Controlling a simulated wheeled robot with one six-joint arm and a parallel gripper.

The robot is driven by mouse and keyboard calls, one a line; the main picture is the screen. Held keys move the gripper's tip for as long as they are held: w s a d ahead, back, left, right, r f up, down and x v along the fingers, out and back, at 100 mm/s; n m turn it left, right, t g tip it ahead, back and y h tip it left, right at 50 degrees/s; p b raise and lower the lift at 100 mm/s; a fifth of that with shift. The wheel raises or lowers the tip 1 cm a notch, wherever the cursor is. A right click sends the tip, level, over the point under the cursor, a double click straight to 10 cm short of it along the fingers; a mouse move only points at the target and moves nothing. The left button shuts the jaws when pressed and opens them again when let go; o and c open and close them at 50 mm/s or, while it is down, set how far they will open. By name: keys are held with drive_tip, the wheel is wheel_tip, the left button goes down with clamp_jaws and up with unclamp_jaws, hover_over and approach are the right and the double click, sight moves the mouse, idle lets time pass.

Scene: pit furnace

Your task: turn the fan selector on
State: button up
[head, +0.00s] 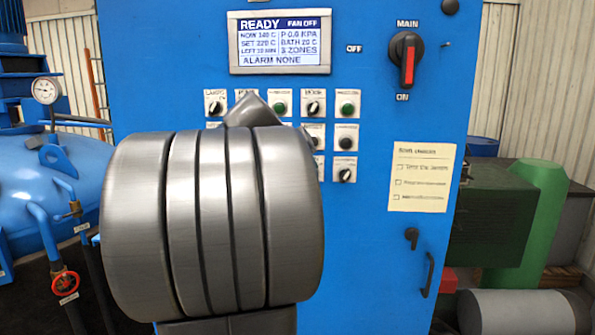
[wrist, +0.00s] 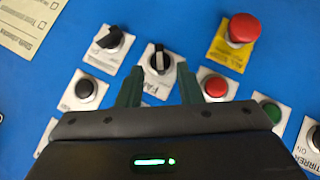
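The fan selector (wrist: 160,62) is a black rotary knob on a white plate in the wrist view, with a label reading FAN partly showing below it. Its white pointer mark stands roughly upright in that picture. My gripper (wrist: 159,76) is open, with one dark green finger on each side of the knob's plate and a gap between them. Whether the fingers touch the knob cannot be told. In the head view my arm covers part of the control rows, and I cannot make out the fan selector there. The display (head: 281,42) reads READY and FAN OFF.
Close to the fingers are a red button (wrist: 215,87), a black button (wrist: 86,89), another selector (wrist: 110,38) and a red mushroom stop (wrist: 243,28) on a yellow plate. The main switch (head: 406,60) and a paper checklist (head: 422,177) are on the blue cabinet's right side.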

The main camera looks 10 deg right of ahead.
drive_tip(key=x, duration=0.3)
drive_tip(key=shift+w+d+f, duration=0.15)
drive_tip(key=shift+w, duration=0.05)
clamp_jaws()
